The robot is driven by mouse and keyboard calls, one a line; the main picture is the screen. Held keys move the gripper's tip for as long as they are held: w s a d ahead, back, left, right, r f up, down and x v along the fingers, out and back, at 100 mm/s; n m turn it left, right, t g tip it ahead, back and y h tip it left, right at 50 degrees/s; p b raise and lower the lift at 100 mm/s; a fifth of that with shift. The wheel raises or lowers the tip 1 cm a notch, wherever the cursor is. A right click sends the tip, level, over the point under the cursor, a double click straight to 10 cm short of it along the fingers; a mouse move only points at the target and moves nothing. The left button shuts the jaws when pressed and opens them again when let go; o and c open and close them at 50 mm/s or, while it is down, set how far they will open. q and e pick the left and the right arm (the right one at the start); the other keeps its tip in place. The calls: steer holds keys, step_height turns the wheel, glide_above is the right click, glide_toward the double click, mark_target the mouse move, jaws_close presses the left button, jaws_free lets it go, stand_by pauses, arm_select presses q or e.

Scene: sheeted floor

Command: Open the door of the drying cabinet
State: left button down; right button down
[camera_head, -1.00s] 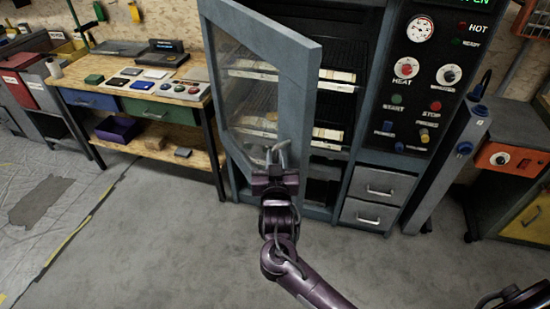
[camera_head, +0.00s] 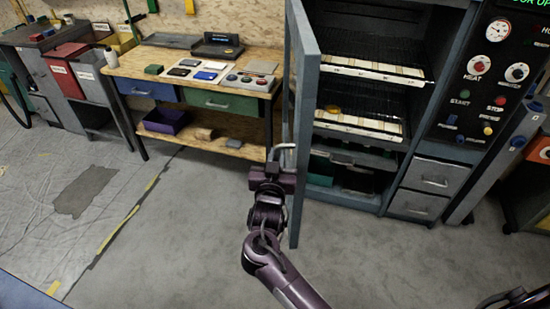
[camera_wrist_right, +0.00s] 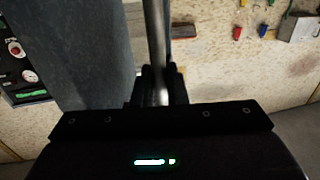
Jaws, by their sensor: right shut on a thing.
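The drying cabinet (camera_head: 336,205) stands right of centre in the head view, its shelves bare to view. Its blue-grey door (camera_head: 305,130) is swung wide and seen nearly edge-on, hinged on the cabinet's left side. My right gripper (camera_head: 276,168) is shut on the bent metal door handle (camera_head: 287,148) at the door's lower outer part. In the right wrist view the handle bar (camera_wrist_right: 157,45) runs up from between the fingers, with the door (camera_wrist_right: 95,50) beside it on the left. My left gripper is not in view.
A wooden workbench (camera_head: 180,72) with drawers stands left of the door, close behind it. The control panel (camera_head: 490,85) and small grey drawers (camera_head: 435,177) are at the cabinet's right. Grey floor (camera_head: 190,235) is clear in front, with sheeting at the left.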

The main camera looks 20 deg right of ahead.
steer(key=shift+w+a+r, duration=0.1)
steer(key=shift+w+r, duration=0.05)
steer(key=shift+r, duration=0.05)
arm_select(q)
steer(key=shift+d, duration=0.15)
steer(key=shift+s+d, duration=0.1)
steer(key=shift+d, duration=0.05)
arm_select(e)
steer(key=shift+r, duration=0.1)
steer(key=c, duration=1.8)
jaws_free()
steer(key=shift+o, duration=1.3)
steer(key=shift+w+f, duration=0.15)
steer(key=shift+f, duration=0.05)
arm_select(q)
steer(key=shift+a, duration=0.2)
